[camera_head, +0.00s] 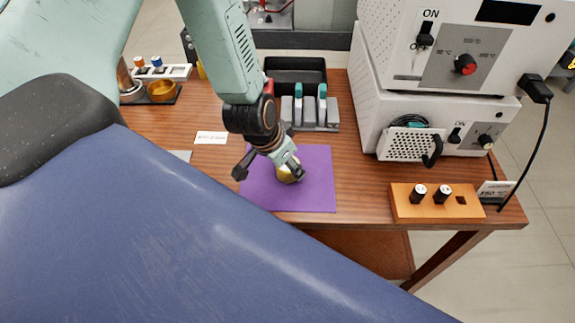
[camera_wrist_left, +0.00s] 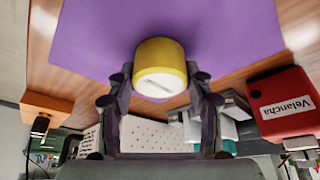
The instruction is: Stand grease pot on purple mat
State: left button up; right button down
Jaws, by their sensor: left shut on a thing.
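The grease pot (camera_wrist_left: 161,62) is a short yellow cylinder with a pale label on the end facing the left wrist camera. My left gripper (camera_wrist_left: 160,80) is shut on it, with a finger on each side. In the head view the pot (camera_head: 286,176) is partly hidden by the left gripper (camera_head: 290,170). I cannot tell whether the pot's base touches the mat. The mat also fills the top of the left wrist view (camera_wrist_left: 230,30). My right gripper is not in view.
White machines (camera_head: 440,100) stand at the back right. An orange block (camera_head: 465,211) with black-and-white pieces is at the right front. A grey rack (camera_head: 313,128) and a black tray (camera_head: 290,65) are behind the mat. A white card (camera_head: 210,138) lies left of it.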

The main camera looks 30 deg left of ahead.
pick_arm(q)
jog(key=shift+w+f, duration=0.1)
jog(key=shift+w, duration=0.1)
jog(key=o, duration=0.8)
jog(key=shift+a, duration=0.1)
jog(key=shift+c, duration=0.2)
jog(key=o, duration=0.3)
jog(key=shift+s, duration=0.25)
jog(key=shift+o, duration=0.7)
jog(key=shift+w, duration=0.2)
